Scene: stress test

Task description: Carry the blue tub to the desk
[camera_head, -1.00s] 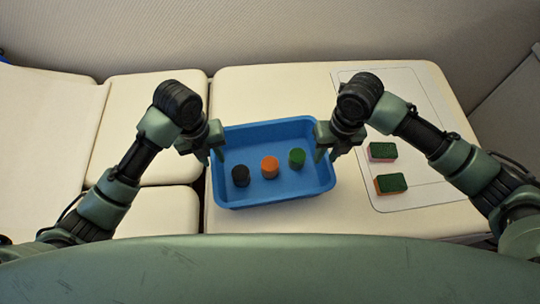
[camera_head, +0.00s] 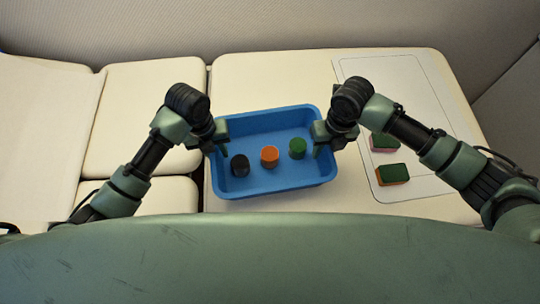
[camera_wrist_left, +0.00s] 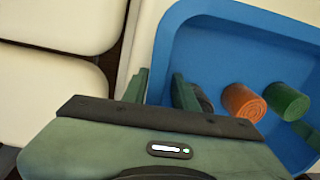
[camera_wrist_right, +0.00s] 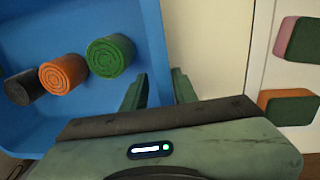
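The blue tub (camera_head: 275,187) sits on a cream surface (camera_head: 290,72). It holds a black cylinder (camera_head: 240,166), an orange cylinder (camera_head: 269,157) and a green cylinder (camera_head: 297,148). My left gripper (camera_head: 219,146) is at the tub's left wall. In the left wrist view its fingers (camera_wrist_left: 160,88) stand apart, one on each side of the wall. My right gripper (camera_head: 325,146) is at the right wall. In the right wrist view its fingers (camera_wrist_right: 158,90) also stand apart around the wall. I cannot see firm contact with the wall. Which surface is the desk is unclear.
A thin white mat (camera_head: 410,100) lies right of the tub, with two green-topped blocks, one (camera_head: 392,174) nearer me and one (camera_head: 384,142) partly behind my right arm. Separate cream panels (camera_head: 150,105) lie left across a dark gap. A wall (camera_head: 270,22) stands behind.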

